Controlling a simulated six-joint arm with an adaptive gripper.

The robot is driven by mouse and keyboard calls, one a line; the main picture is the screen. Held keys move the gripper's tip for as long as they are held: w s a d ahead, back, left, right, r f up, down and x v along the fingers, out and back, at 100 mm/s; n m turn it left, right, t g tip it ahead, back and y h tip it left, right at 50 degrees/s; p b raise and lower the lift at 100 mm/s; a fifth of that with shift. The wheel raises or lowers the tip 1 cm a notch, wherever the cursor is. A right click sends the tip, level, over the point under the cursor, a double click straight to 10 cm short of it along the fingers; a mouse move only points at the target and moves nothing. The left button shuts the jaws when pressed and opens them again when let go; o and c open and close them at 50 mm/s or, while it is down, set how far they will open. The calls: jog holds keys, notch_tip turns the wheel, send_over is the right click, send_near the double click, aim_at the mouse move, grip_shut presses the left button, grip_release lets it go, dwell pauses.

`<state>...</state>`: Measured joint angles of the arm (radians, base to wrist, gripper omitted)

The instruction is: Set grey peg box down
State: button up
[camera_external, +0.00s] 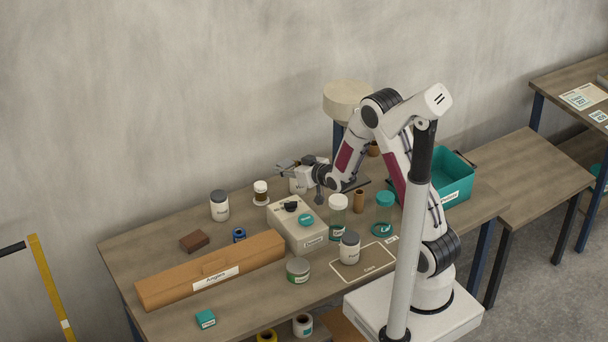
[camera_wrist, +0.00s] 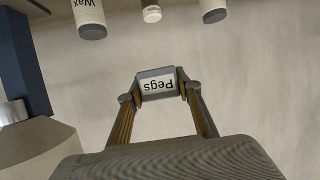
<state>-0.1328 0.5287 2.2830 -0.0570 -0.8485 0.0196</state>
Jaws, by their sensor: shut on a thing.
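My gripper (camera_wrist: 157,90) is shut on the grey peg box (camera_wrist: 157,85), which carries a white "Pegs" label that reads upside down in the wrist view. The fingers hold the box at its two sides. In the external view my gripper (camera_external: 292,165) is stretched toward the wall, above the back part of the wooden table (camera_external: 160,245). The box is small and dark there, and its edges are hard to make out. In the wrist view the box stands out against the bare wall, apart from the jars.
A wax jar (camera_wrist: 90,20) stands near my gripper, with a small brown jar (camera_wrist: 152,13) and another jar (camera_wrist: 214,10) beyond. A white machine (camera_external: 297,225), an orange Angles box (camera_external: 210,270), a brown block (camera_external: 194,241) and a teal bin (camera_external: 455,187) occupy the table.

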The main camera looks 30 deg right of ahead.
jog(key=w+a+f+n+g+y, duration=0.1)
jog(key=w+a+f+n+y, duration=0.2)
jog(key=a, duration=0.8)
jog(key=w+a+f+n+g+y, duration=0.2)
jog(key=w+a+f+y, duration=0.1)
jog(key=a, duration=0.7)
jog(key=n+g+y, duration=0.4)
jog(key=n+g, duration=0.1)
jog(key=n, duration=0.2)
send_over(163, 257)
notch_tip(163, 257, down, 3)
jog(key=shift+r, duration=0.1)
jog(key=shift+f, duration=3.2)
jog(key=shift+f, duration=0.1)
jog(key=shift+f, duration=1.8)
